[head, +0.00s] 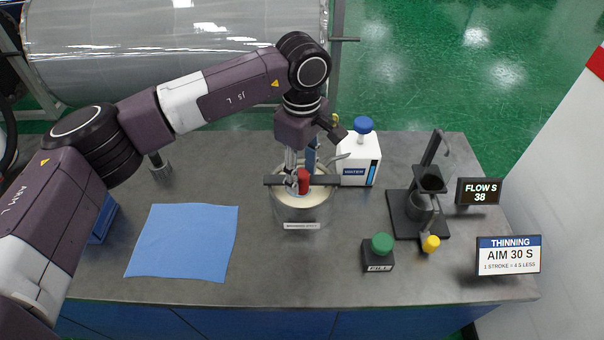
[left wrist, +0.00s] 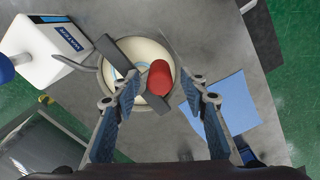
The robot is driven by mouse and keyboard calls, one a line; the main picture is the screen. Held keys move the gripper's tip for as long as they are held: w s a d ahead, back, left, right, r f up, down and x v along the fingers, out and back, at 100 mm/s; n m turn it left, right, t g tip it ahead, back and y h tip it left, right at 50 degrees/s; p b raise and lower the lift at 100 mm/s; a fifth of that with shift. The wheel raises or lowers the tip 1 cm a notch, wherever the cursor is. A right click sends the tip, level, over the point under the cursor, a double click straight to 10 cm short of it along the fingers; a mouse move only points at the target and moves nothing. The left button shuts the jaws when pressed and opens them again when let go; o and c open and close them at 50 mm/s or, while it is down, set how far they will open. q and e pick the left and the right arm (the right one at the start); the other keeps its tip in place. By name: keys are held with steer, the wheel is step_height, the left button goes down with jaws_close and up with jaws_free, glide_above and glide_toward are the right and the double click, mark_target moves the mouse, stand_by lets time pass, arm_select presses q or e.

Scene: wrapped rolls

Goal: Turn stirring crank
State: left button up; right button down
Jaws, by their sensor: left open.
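A metal pot (head: 303,217) of cream liquid stands on the bench, with a dark bar (head: 325,180) across its top. The crank's red handle (head: 304,182) stands above the pot; the left wrist view shows it too (left wrist: 160,77). My left gripper (head: 298,180) points down over the pot. In the left wrist view its two fingers (left wrist: 160,84) are apart, with the red handle between and just beyond their tips. I cannot tell whether either finger touches the handle. The gripper partly hides the crank in the head view. My right gripper is not in view.
A white water container (head: 358,160) with a blue cap stands close behind the pot. A black cup stand (head: 420,215), a green button (head: 382,244), a display reading 38 (head: 479,191) and an "AIM 30 S" sign (head: 508,256) are right. A blue cloth (head: 183,242) lies left.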

arm_select(q)
steer(key=shift+f, duration=1.2)
jaws_close()
